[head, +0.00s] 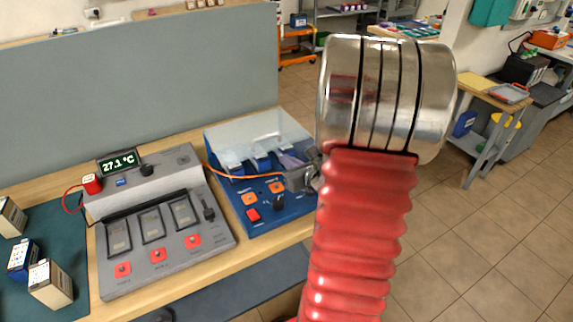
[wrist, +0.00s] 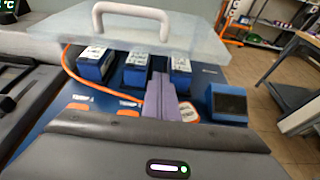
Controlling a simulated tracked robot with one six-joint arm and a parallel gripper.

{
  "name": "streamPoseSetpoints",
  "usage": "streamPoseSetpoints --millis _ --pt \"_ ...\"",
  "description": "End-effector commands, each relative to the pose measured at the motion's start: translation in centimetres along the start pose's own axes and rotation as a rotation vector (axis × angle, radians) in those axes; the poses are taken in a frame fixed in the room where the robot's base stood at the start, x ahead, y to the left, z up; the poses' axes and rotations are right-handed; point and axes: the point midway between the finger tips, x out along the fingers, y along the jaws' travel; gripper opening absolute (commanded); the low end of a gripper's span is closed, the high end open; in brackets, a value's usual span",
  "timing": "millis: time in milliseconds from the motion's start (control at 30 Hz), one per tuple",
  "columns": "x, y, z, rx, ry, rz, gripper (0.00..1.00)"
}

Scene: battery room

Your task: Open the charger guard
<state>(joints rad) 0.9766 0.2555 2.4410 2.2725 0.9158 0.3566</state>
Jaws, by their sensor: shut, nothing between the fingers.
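The blue charger (head: 262,200) stands on the bench, right of the grey unit. Its clear guard (head: 245,135) lies over the rear part as a translucent panel; how far it is raised is hard to tell. In the wrist view the guard (wrist: 215,45) spans the top, with a pale arched handle (wrist: 130,12). Several blue batteries (wrist: 183,70) sit in the charger at and below the guard's near edge. My gripper (wrist: 161,78), with purple fingers, is shut and empty. Its tips appear among the batteries, below the handle in the picture; contact cannot be told.
A grey unit (head: 160,225) with a 27.1 °C display stands left of the charger, with a red item (head: 91,183) on it. An orange cable (head: 240,176) crosses the charger. Loose batteries (head: 50,284) lie on a green mat at left. A grey partition (head: 140,85) rises behind.

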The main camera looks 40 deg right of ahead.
Motion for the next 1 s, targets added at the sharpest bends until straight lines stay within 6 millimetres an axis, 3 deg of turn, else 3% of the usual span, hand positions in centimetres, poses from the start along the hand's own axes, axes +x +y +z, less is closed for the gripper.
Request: streamPoseSetpoints --millis 300,1000 --pt "-0.8 0.0 2.2 -0.002 0.0 -0.001 0.0" --pt "-1.2 -0.5 2.7 0.001 0.012 -0.01 0.0"
